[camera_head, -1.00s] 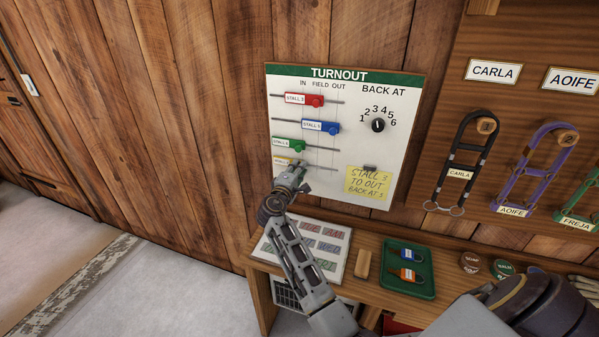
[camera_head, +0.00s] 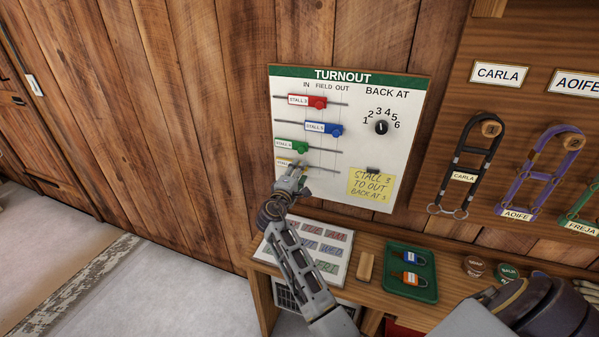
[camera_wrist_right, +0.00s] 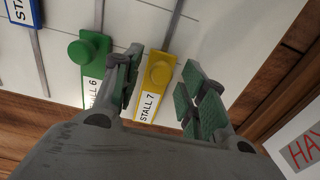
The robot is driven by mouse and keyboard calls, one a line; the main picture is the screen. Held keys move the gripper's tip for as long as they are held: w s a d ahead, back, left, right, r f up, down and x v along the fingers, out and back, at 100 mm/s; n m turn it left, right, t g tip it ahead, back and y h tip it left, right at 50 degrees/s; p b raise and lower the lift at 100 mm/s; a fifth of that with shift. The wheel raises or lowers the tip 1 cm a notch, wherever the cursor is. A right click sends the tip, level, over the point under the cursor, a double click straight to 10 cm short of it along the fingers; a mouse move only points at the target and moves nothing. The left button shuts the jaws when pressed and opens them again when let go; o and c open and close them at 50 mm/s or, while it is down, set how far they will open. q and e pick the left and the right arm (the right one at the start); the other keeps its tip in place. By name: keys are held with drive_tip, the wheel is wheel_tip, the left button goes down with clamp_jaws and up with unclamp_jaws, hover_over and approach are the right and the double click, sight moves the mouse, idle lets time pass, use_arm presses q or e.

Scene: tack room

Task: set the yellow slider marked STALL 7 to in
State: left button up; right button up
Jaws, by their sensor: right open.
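The yellow slider marked STALL 7 (camera_wrist_right: 158,76) sits on the lowest rail of the TURNOUT board (camera_head: 380,150). In the head view, its label (camera_head: 285,162) shows at the left, IN side, about level with the green slider above, and my gripper partly covers the slider. My right gripper (camera_head: 290,178) is at the board's lower left. In the wrist view, the right gripper (camera_wrist_right: 165,95) is open, with one finger on each side of the yellow slider. I cannot tell whether a finger touches it. My left gripper is not in view.
The green STALL 6 slider (camera_wrist_right: 90,55) is close beside one finger. Red (camera_head: 317,102) and blue (camera_head: 335,129) sliders are higher up. A dial (camera_head: 381,127) and yellow note (camera_head: 370,184) are to the right. Below is a shelf with a green tray (camera_head: 425,292).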

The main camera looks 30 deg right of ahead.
drive_tip(key=v, duration=0.6)
idle(0.6)
